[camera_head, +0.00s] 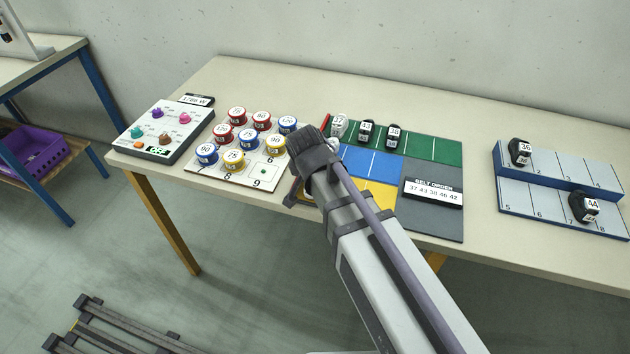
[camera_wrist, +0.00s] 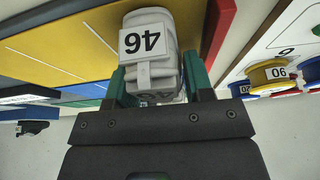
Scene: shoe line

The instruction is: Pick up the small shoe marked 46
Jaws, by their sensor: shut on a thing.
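The small white shoe marked 46 (camera_wrist: 148,48) is between the green fingers of my gripper (camera_wrist: 157,78) in the wrist view. Its label appears upside down there. My gripper is shut on it, with one finger at each side. The shoe is over or at the yellow zone (camera_wrist: 80,52) of the coloured mat, near the red edge (camera_wrist: 219,30); I cannot tell whether it touches the mat.
A white shoe (camera_head: 339,125) and two black shoes (camera_head: 366,132) (camera_head: 393,136) stand on the green strip. The belt order sign (camera_head: 433,193) lies on the mat. A grey-blue rack (camera_head: 560,165) holds black shoes 36 and 44. A board of numbered spools (camera_head: 262,172) is to the left.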

